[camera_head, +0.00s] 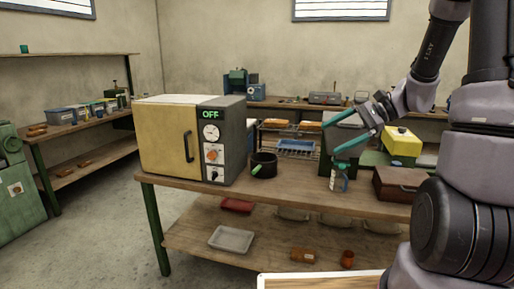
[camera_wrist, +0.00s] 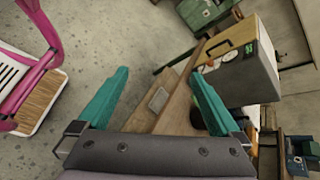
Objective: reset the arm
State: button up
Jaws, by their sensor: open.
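My gripper (camera_head: 344,128) is raised above the right part of the workbench (camera_head: 290,196) in the head view. Its two teal fingers are spread apart. In the wrist view my gripper (camera_wrist: 160,72) is open, with nothing between the fingers. The wrist view looks down past the bench at a tilt, with the grey floor on the left. My arm comes in from the right side of the head view.
A yellow and grey oven (camera_head: 190,137) marked OFF stands at the bench's left. A dark pot (camera_head: 263,166), a small bottle (camera_head: 337,183) and a brown box (camera_head: 397,184) stand on it. A pink-framed item (camera_wrist: 42,62) is on the wrist view's left.

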jog(key=s+d+r+n+t+h, duration=0.2)
jog(key=s+r+n+t+h, duration=0.3)
jog(key=s+r, duration=0.8)
jog(key=s+n+h, duration=0.1)
jog(key=n+h, duration=0.1)
jog(key=h, duration=0.2)
jog(key=shift+s+d+n, duration=0.2)
jog(key=shift+s+n, duration=0.15)
jog(key=shift+n, duration=0.05)
